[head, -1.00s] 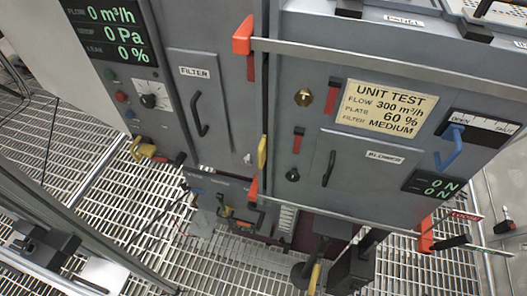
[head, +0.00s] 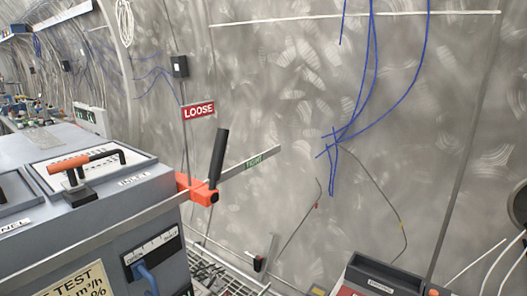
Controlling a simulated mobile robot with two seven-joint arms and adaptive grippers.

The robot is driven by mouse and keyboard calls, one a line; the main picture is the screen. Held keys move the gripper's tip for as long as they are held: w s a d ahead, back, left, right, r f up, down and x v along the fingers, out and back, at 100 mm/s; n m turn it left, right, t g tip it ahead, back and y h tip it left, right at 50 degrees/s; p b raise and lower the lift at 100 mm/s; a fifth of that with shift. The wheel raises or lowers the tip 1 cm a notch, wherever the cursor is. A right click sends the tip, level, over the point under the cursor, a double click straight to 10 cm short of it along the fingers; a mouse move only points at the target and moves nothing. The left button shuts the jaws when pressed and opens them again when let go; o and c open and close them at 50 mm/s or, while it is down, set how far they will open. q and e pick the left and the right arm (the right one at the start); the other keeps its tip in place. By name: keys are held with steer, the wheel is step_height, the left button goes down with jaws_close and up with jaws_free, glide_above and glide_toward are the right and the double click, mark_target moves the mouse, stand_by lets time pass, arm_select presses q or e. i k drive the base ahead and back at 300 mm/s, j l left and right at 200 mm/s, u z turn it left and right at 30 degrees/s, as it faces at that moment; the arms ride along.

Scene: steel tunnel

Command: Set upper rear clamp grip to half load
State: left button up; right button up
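In the head view an orange clamp body (head: 200,192) sits at the upper back corner of the grey cabinet (head: 90,215), at the end of a long metal bar (head: 110,235). Its black grip (head: 219,155) stands nearly upright, tilted slightly right. A red LOOSE label (head: 198,111) shows above and left of the grip. A green TIGHT label (head: 262,158) is on a strip to its right. The grip points between the two labels. Neither of my grippers is in view.
An orange-handled lever (head: 85,160) is on the cabinet top beside the INLET label. A blue handle (head: 148,278) is on the front. Blue cables (head: 375,70) hang on the tunnel wall. A dark-topped box (head: 385,278) is at lower right. Space around the grip looks clear.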

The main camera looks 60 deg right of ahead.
mark_target(216, 164)
steer(key=z, duration=1.6)
